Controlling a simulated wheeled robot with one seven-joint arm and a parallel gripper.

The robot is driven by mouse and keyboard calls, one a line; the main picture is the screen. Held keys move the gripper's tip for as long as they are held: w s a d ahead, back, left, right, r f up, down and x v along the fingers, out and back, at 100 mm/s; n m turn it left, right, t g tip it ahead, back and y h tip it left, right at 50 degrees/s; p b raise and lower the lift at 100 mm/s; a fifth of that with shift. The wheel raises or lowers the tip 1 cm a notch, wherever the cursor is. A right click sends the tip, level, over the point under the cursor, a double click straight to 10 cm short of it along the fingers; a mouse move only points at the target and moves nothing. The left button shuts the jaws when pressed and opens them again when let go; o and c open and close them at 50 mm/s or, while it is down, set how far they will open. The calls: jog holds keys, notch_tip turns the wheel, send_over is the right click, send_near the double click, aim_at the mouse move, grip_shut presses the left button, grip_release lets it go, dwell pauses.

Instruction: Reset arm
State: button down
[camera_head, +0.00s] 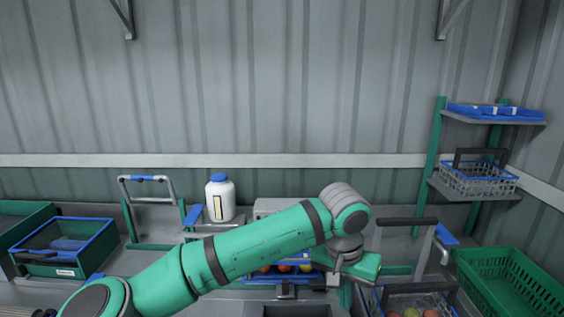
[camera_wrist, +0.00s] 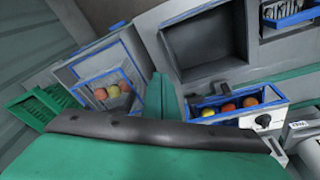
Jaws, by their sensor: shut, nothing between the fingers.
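My arm crosses the front of the head view from the lower left, rises to its grey elbow, then bends down. My gripper (camera_head: 358,267) is at its end, low and right of centre, beside a tray of tomatoes. It is shut with nothing held. Its fingertips are hard to make out. In the wrist view, a large green part of mine with a dark edge fills the bottom.
A white bottle (camera_head: 221,199) with a blue cap stands behind my arm. A blue-rimmed crate (camera_head: 66,270) is at left. A green basket (camera_head: 512,283) and a shelf rack (camera_head: 435,150) are at right. Space above my arm is clear up to the wall.

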jog(key=d+n+t+h, duration=0.2)
jog(key=d+t+h, duration=0.3)
jog(key=d+h, duration=1.2)
jog(key=s+a+f+n+t+y, duration=0.5)
jog(key=a+f+y, duration=0.25)
jog(key=f, duration=0.25)
jog(key=s+a+f+n+t+y, duration=0.55)
jog(key=a+f, duration=0.25)
jog(key=f, duration=0.2)
jog(key=s+a+f+m+y, duration=0.1)
jog(key=s+a+m+y, duration=0.1)
jog(key=s+a, duration=0.3)
jog(key=s+a+f+m+g+y, duration=0.1)
jog(key=s+a, duration=0.4)
jog(key=s, duration=0.8)
jog(key=s+a+f+m+y, duration=0.2)
jog(key=s+a, duration=0.3)
jog(key=s, duration=0.4)
jog(key=shift+s+a+f+m+g+y, duration=0.2)
jog(key=shift+a+f+m+g+y, duration=0.15)
jog(key=shift+f+m, duration=0.3)
